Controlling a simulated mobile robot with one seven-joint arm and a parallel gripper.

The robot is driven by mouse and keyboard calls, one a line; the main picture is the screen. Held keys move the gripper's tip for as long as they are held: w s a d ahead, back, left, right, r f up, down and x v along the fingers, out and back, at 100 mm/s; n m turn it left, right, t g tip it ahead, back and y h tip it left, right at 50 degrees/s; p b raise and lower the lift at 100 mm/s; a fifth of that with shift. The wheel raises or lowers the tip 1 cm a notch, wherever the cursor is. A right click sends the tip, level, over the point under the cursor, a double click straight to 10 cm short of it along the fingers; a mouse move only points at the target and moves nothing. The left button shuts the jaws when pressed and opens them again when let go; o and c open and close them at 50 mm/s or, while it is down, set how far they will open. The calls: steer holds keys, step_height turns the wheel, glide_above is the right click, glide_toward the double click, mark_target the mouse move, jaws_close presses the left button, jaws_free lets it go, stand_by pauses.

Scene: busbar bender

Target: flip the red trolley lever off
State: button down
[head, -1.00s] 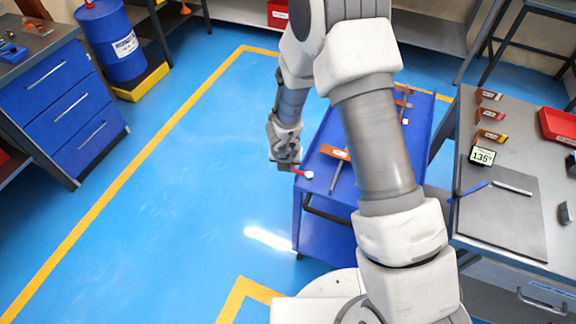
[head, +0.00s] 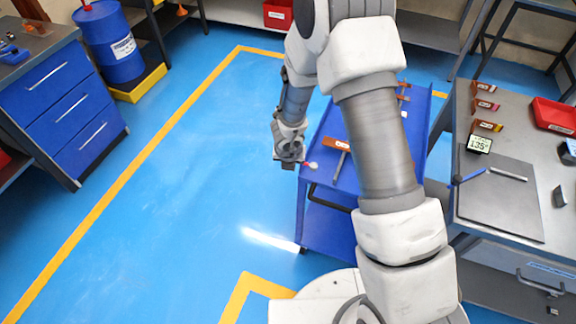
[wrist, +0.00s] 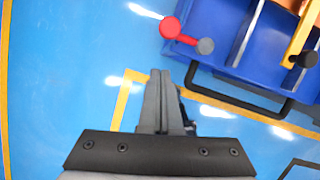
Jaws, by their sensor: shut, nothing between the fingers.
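The red lever (wrist: 185,36) shows in the wrist view, with a red ball end and a grey round pivot. It juts out over the near edge of the blue trolley (wrist: 222,22), its ball beyond the edge above the floor. In the head view only a short piece of the lever (head: 309,164) shows beside my gripper, which hides the rest. My gripper (wrist: 160,76) is shut and empty, its fingertips below the ball in the wrist picture with a gap between. In the head view my gripper (head: 289,163) is just left of the trolley (head: 332,176) corner.
A black trolley handle (wrist: 268,110) sticks out right of my fingers in the wrist view. A brown-headed tool (head: 337,144) lies on the trolley top. A grey workbench (head: 512,155) with a 135° display stands right. The floor left of the trolley is clear.

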steer(key=p+v, duration=0.4)
steer(key=v, duration=0.6)
steer(key=shift+s, duration=0.2)
steer(key=shift+a+r, duration=0.1)
steer(key=shift+a, duration=0.05)
step_height(320, 180, up, 24)
steer(key=s+n+t+y, duration=0.1)
steer(key=n+t+y, duration=0.3)
steer(key=n, duration=1.6)
steer(key=s+d+r+n+g+h, duration=0.1)
steer(key=s+d+r+n, duration=0.2)
steer(key=s+d+n, duration=0.3)
steer(key=s+d+r+n+g+h, duration=0.1)
steer(key=s+d+r+n+h, duration=0.1)
steer(key=s+d+n, duration=0.5)
steer(key=s+r+n, duration=0.1)
steer(key=s+n, duration=0.3)
steer(key=s, duration=0.2)
steer(key=shift+s+r+n, duration=0.15)
steer(key=shift+r+n, duration=0.05)
steer(key=shift+n, duration=0.1)
